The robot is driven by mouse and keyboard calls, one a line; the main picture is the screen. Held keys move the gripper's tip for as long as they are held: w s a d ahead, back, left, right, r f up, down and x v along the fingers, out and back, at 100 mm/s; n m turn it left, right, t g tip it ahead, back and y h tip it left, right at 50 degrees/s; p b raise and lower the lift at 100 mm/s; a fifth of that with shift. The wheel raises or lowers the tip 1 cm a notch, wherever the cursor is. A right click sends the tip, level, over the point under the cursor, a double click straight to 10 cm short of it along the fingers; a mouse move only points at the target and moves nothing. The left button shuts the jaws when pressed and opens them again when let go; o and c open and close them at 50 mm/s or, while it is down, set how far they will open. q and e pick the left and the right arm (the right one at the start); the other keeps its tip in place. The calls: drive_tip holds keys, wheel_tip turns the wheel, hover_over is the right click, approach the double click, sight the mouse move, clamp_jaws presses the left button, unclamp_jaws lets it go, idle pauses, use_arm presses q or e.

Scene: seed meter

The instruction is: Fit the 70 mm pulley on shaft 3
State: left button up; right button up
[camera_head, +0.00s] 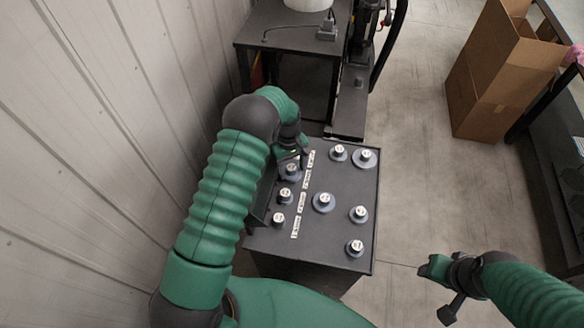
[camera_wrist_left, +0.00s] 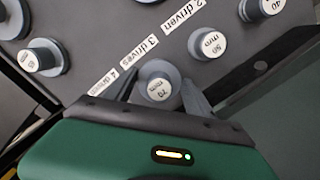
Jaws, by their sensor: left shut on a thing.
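The 70 mm pulley (camera_wrist_left: 159,86) is a grey disc with a white-capped hub reading 70 mm. In the left wrist view it sits between the two fingers of my left gripper (camera_wrist_left: 160,98), which are shut on it. In the head view my left gripper (camera_head: 294,160) is at the far left part of the dark bench top, at the pulley (camera_head: 291,171). I cannot tell whether the pulley touches the top. A label reading "3 drives" (camera_wrist_left: 138,48) lies beside it. Which post is shaft 3 is unclear. My right gripper (camera_head: 450,290) is right of the bench, its fingers unclear.
The bench top (camera_head: 310,240) carries several other pulleys, including the 50 mm one (camera_wrist_left: 208,45) next to the held one. A larger disc (camera_wrist_left: 43,57) stands at the left of the wrist view. A cardboard box (camera_head: 490,80) is on the floor. A wall (camera_head: 90,120) is left.

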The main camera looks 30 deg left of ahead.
use_arm(q)
drive_tip(key=shift+f+b, duration=0.35)
drive_tip(key=shift+f, duration=0.25)
drive_tip(key=o, duration=1.5)
drive_tip(key=shift+o, duration=0.2)
wheel_tip(320, 180, up, 17)
drive_tip(key=w+a+b, duration=0.1)
drive_tip(key=b, duration=0.1)
drive_tip(key=shift+a+f, duration=0.15)
drive_tip(key=shift+a, duration=0.2)
drive_tip(key=s+d+m+t, duration=0.1)
drive_tip(key=s+d+m, duration=0.2)
drive_tip(key=s, duration=0.4)
drive_tip(key=s+d+f+m+t, duration=0.1)
drive_tip(key=s+d+m, duration=0.1)
drive_tip(key=s+m, duration=0.2)
drive_tip(key=s+d+f+m+t+y, duration=0.1)
drive_tip(key=s+d+m, duration=0.2)
drive_tip(key=s, duration=0.7)
drive_tip(key=shift+s+d+m, duration=0.25)
drive_tip(key=shift+d+m, duration=0.05)
drive_tip(key=shift+d, duration=0.05)
